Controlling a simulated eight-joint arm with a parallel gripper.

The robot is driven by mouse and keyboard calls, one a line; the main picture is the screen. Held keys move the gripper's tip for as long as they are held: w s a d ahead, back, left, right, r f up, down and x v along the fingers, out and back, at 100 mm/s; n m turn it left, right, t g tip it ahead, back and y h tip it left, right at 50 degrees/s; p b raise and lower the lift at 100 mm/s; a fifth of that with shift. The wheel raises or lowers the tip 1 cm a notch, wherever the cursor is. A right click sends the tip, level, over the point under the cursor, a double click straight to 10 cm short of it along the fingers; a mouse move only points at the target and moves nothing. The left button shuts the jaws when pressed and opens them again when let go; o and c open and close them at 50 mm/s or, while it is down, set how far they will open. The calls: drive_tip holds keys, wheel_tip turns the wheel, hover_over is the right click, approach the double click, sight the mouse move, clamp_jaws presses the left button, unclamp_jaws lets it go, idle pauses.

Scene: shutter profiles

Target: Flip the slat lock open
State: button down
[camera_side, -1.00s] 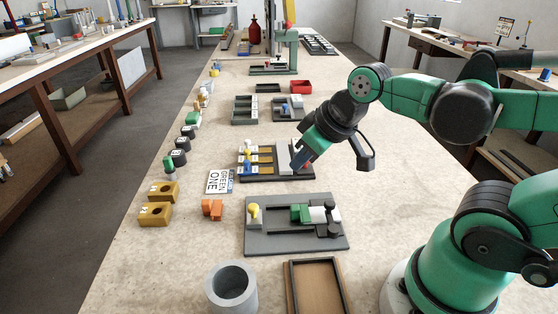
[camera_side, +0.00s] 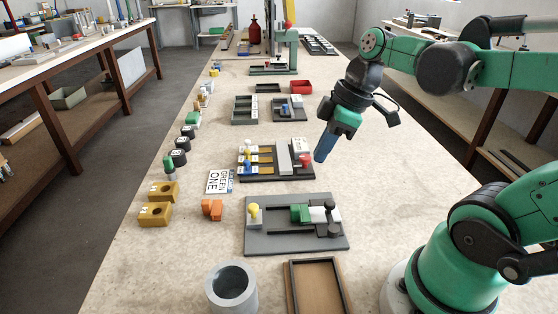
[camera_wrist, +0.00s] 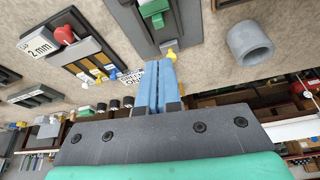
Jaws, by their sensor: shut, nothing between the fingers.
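A dark slatted fixture (camera_side: 262,176) lies mid-bench in the side view, with yellow-tan strips, a light grey bar (camera_side: 284,157), a white label plate (camera_side: 298,145) and a red knob (camera_side: 306,160) at its right end. The wrist view shows its label reading 2 mm (camera_wrist: 38,46) beside the red knob (camera_wrist: 63,35). I cannot tell for sure which part is the slat lock, or its state. My gripper (camera_side: 319,159) is above and right of the fixture, apart from the red knob. Its blue fingers (camera_wrist: 158,62) are together and empty.
A grey plate (camera_side: 262,240) with a green block (camera_side: 301,213), yellow peg and black knob lies nearer the camera. A grey cylinder (camera_side: 230,288) and framed tray (camera_side: 344,285) stand at the front. Bench right of the fixtures is clear.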

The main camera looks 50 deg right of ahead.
sight(331, 218)
drive_tip(key=x, duration=0.9)
drive_tip(key=shift+f, duration=0.35)
drive_tip(key=shift+s+d+f, duration=0.15)
drive_tip(key=shift+s+d, duration=0.4)
drive_tip(key=shift+s, duration=0.2)
drive_tip(key=shift+s+d+f, duration=0.15)
drive_tip(key=shift+s+d, duration=0.35)
drive_tip(key=shift+s, duration=0.3)
drive_tip(key=shift+s+d+m+h, duration=0.2)
drive_tip(key=shift+d+m+h, duration=0.25)
drive_tip(key=shift+m, duration=0.75)
drive_tip(key=shift+s+d+m+t+h, duration=0.2)
drive_tip(key=shift+d+m+h, duration=0.05)
drive_tip(key=shift+m, duration=0.45)
drive_tip(key=shift+s+d+m+t+h, duration=0.2)
drive_tip(key=shift+m, duration=0.5)
drive_tip(key=shift+s+d+m+h, duration=0.15)
drive_tip(key=shift+s+m+h, duration=0.05)
drive_tip(key=shift+m, duration=0.4)
drive_tip(key=shift+s+d+m+h, duration=0.1)
drive_tip(key=shift+s+m+h, duration=0.15)
drive_tip(key=shift+m, duration=0.35)
drive_tip(key=shift+s+d, duration=0.1)
drive_tip(key=shift+s, duration=0.2)
